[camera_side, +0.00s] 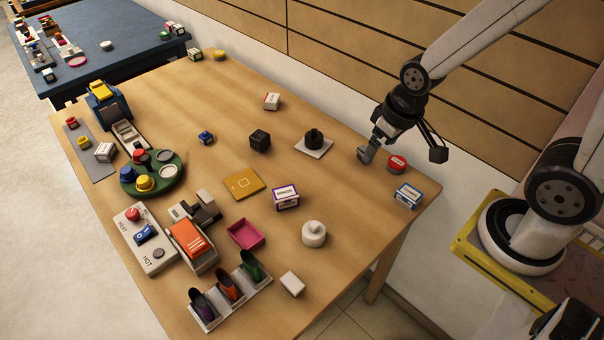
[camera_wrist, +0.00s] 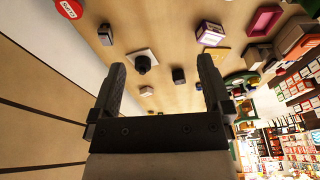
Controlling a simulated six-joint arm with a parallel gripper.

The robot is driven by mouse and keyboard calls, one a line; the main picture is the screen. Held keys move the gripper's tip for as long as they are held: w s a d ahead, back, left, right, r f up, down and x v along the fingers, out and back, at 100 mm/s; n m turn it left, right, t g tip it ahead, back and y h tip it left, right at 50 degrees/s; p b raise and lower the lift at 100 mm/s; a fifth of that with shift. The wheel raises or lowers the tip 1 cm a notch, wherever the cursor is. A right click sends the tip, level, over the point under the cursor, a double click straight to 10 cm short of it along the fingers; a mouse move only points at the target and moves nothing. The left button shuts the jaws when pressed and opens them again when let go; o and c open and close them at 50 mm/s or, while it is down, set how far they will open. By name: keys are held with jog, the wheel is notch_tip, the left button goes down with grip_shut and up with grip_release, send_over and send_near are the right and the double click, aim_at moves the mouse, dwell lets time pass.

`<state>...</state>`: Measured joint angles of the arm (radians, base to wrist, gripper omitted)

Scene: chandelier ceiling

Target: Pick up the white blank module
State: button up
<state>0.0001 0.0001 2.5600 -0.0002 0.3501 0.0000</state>
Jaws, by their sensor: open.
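A small plain white block (camera_side: 292,284), which fits the white blank module, lies on the wooden table near its front edge in the side view. It is right of the rack with the coloured pieces. I cannot make it out in the wrist view. My gripper (camera_side: 403,153) is open and empty above the table's right end, near a red round tin (camera_side: 397,163), well away from the white block. In the wrist view my two fingers (camera_wrist: 161,75) stand wide apart with nothing held between them.
A white lidded jar (camera_side: 313,234), a purple-edged box (camera_side: 285,196) and a black knob on a white plate (camera_side: 314,145) stand between my gripper and the block. The rack (camera_side: 232,300) and a magenta tray (camera_side: 246,234) lie left of it. Bare wood surrounds the block's right side.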

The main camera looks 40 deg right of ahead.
jog(key=m+g+y, duration=0.4)
jog(key=m+y, duration=0.9)
jog(key=m, duration=0.4)
send_near(293, 286)
jog(key=shift+s+a+f, duration=0.25)
jog(key=shift+s+a, duration=0.15)
jog(key=shift+s, duration=0.4)
jog(key=shift+w+a+f+m+t+y, duration=0.3)
jog(key=shift+w+f+m+t, duration=0.15)
jog(key=shift+f+m+t, duration=0.25)
jog(key=shift+x, duration=1.25)
